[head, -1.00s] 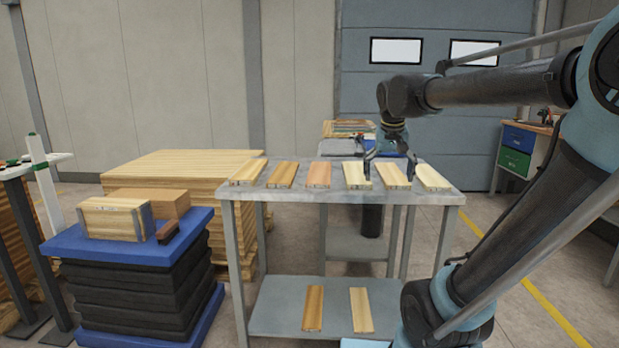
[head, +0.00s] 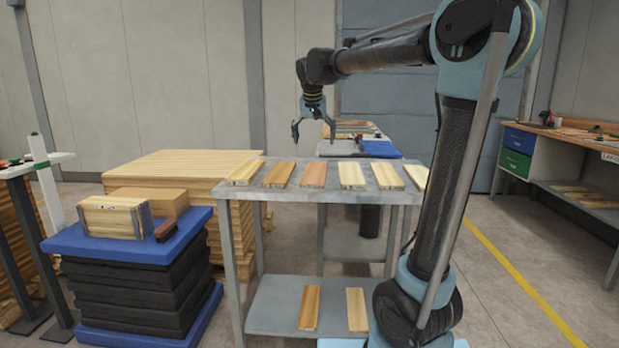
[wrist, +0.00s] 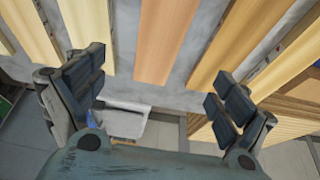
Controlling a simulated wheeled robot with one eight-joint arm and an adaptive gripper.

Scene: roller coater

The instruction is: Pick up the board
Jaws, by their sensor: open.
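Several wooden boards lie side by side on the grey metal table (head: 370,197). The middle one is a reddish-orange board (head: 313,175), flanked by a tan board (head: 278,174) on its left and a pale board (head: 351,175) on its right. My gripper (head: 314,134) is open and empty, raised above the table's far part near the middle board. In the wrist view, my spread fingers (wrist: 160,95) stand on either side of the orange board's line (wrist: 162,40), apart from it. Which board the task means cannot be told.
The table's lower shelf (head: 275,305) holds two more boards. At left, a blue-topped stack (head: 110,243) carries wooden blocks, with a large plank pile (head: 165,168) behind. A workbench (head: 560,140) with drawers stands at right.

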